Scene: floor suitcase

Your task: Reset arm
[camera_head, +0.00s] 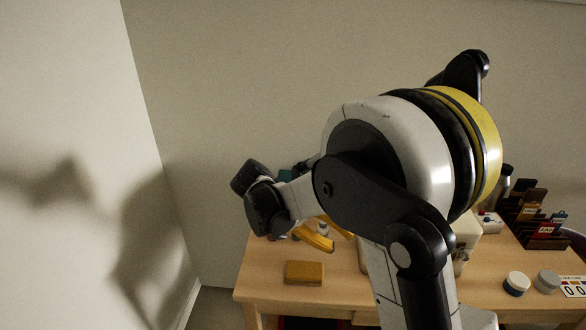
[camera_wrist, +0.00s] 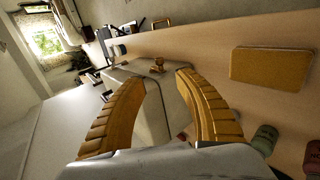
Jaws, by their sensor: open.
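My gripper (camera_wrist: 160,100) is open, with its two ribbed yellow fingers spread apart in the wrist view. Nothing is between the fingers. In the head view the yellow fingers show partly, beyond my black and white arm, above the left part of the wooden table (camera_head: 340,292). My arm is bent and hides much of the middle of the table. A yellow-brown block (camera_head: 304,272) lies flat on the table below the gripper. It also shows at the right of the wrist view (camera_wrist: 270,66).
A pale box-like object (camera_head: 464,240) stands behind my arm, partly hidden. At the table's right are two round lidded jars (camera_head: 517,283) (camera_head: 547,281), a dark rack with cards (camera_head: 535,217) and a number card (camera_head: 574,287). A wall (camera_head: 75,150) rises at the left.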

